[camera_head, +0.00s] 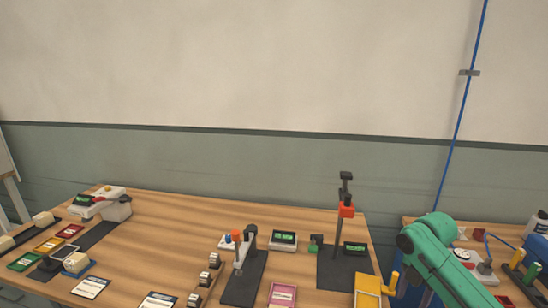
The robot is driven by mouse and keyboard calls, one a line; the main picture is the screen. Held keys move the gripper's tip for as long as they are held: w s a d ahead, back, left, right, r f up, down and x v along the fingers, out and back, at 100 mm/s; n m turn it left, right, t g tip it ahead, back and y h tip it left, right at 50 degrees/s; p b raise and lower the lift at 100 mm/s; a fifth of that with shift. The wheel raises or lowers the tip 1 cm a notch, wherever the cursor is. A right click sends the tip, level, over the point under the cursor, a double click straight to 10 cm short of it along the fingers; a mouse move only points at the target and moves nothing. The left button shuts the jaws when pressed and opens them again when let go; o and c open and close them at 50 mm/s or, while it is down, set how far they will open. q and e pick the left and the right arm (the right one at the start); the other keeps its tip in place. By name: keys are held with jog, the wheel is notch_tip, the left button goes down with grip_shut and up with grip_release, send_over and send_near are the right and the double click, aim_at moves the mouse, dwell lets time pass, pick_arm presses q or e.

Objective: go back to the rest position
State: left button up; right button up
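Neither of my grippers shows in the head view. A green jointed arm link comes up at the lower right, in front of the gap between two tables, and no fingers can be seen on it. No mattress can be made out. The wooden table (165,235) fills the lower left and middle of the view, with its items standing apart on it.
A black stand with an orange-red part (346,210) rises at the table's right end. A smaller black stand (247,268), a grey scale-like device (117,208), and coloured cards lie around. A second table (515,231) stands right. The table's back middle is clear.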

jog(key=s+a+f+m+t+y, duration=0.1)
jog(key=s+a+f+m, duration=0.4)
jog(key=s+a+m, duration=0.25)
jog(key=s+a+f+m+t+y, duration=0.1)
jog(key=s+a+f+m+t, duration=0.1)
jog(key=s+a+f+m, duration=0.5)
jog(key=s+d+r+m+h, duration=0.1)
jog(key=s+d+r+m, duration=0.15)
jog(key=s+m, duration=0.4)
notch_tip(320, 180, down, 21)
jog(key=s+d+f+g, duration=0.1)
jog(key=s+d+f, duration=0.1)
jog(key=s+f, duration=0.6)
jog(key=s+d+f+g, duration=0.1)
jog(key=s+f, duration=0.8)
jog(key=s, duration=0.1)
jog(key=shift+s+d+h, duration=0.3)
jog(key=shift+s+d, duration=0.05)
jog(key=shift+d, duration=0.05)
